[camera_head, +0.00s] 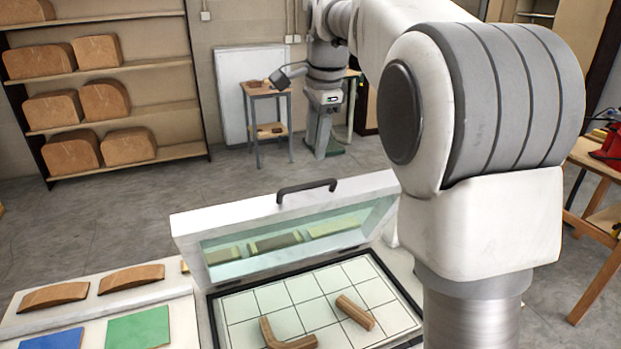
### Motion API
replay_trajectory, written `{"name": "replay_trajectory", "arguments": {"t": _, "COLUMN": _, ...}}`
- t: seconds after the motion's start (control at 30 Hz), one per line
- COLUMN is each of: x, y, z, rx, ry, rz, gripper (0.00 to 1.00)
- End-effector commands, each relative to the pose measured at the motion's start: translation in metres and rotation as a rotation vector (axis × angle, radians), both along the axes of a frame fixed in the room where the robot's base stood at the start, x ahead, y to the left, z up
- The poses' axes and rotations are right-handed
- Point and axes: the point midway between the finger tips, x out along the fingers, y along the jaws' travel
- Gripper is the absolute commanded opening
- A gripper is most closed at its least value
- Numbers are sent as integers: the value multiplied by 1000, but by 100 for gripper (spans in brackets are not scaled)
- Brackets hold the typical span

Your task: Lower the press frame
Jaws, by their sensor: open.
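The press frame (194,223) is a white frame around a clear pane. It stands raised and tilted at the back of the press bed, its lower edge by the bed. A dark bar handle (306,186) is on its top edge. The bed (243,306) has a pale gridded surface with a dark border. A bent wooden piece (284,337) and a short straight one (355,312) lie on it. My gripper (322,125) is beyond and above the frame, open and apart from the handle. Its fingers are small and hard to make out.
Left of the bed, a pale table (84,304) holds two curved wooden pieces (131,279), a blue sheet (54,340) and a green sheet (138,329). Shelves (113,72) with wooden blocks stand back left. Open floor lies behind the press.

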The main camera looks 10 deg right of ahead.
Motion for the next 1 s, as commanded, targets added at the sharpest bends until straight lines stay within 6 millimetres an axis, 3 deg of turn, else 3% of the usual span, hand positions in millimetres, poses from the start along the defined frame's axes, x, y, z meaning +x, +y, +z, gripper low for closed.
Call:
{"name": "replay_trajectory", "arguments": {"t": 0.3, "x": 16, "y": 4, "z": -66, "rx": 0, "ry": 3, "rz": 1, "gripper": 49}}
{"name": "replay_trajectory", "arguments": {"t": 0.5, "x": 22, "y": 5, "z": -92, "rx": 0, "ry": 2, "rz": 1, "gripper": 49}}
{"name": "replay_trajectory", "arguments": {"t": 0.9, "x": 25, "y": 5, "z": -100, "rx": 0, "ry": -1, "rz": 1, "gripper": 49}}
{"name": "replay_trajectory", "arguments": {"t": 1.0, "x": 25, "y": 5, "z": -100, "rx": 0, "ry": -1, "rz": 1, "gripper": 35}}
